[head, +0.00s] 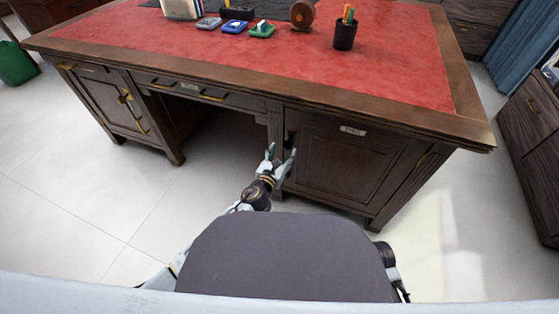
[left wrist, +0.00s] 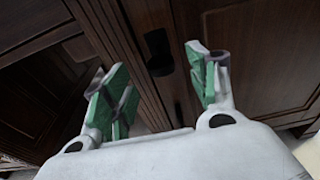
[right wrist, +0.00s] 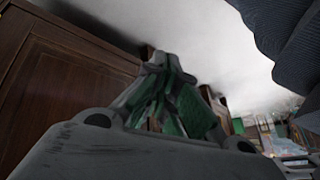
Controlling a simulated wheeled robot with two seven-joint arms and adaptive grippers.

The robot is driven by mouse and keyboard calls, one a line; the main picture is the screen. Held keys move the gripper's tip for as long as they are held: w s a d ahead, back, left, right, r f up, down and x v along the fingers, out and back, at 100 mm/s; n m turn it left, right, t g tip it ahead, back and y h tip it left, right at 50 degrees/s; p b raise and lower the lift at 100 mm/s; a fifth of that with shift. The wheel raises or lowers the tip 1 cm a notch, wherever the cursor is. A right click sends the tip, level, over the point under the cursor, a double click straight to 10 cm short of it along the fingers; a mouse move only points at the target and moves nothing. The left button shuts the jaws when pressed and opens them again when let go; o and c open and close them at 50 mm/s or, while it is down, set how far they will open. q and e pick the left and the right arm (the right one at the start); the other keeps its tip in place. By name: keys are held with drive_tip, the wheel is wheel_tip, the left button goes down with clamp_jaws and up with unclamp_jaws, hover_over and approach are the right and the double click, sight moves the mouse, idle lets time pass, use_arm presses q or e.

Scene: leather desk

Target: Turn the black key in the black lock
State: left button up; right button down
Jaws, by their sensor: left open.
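The black lock (left wrist: 160,68) is a small dark fitting on the left edge of the desk's right cupboard door (head: 345,165). The black key (left wrist: 155,40) seems to be the dark upright piece at it; key and lock merge in shadow, so the key's angle cannot be told. My left gripper (head: 281,153) is open in front of that door edge. In the left wrist view its green-padded fingers (left wrist: 158,72) stand apart, with the black fitting beyond and between them, and nothing gripped. My right gripper (right wrist: 163,65) shows its fingers together and empty, low beside dark wood.
The red-topped desk (head: 200,48) carries a pen cup (head: 345,32) and several small items. A left cupboard door (head: 108,100) has gold fittings. Drawers (head: 530,112) and a blue curtain (head: 525,45) stand at right.

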sight(287, 145)
use_arm(q)
drive_tip(key=b+x, duration=0.1)
drive_tip(key=x, duration=0.2)
drive_tip(key=shift+w+d, duration=0.1)
drive_tip(key=shift+w, duration=0.15)
drive_tip(key=shift+w+d+f, duration=0.1)
drive_tip(key=shift+w, duration=0.25)
drive_tip(key=shift+b+x, duration=0.4)
drive_tip(key=shift+x, duration=0.4)
drive_tip(key=shift+w, duration=0.15)
use_arm(e)
drive_tip(key=shift+m+t+y, duration=0.3)
drive_tip(key=f, duration=0.4)
drive_tip(key=shift+a+f, duration=0.3)
drive_tip(key=shift+a, duration=0.05)
drive_tip(key=shift+s, duration=0.1)
use_arm(q)
drive_tip(key=c, duration=1.1)
use_arm(e)
drive_tip(key=shift+r, duration=0.25)
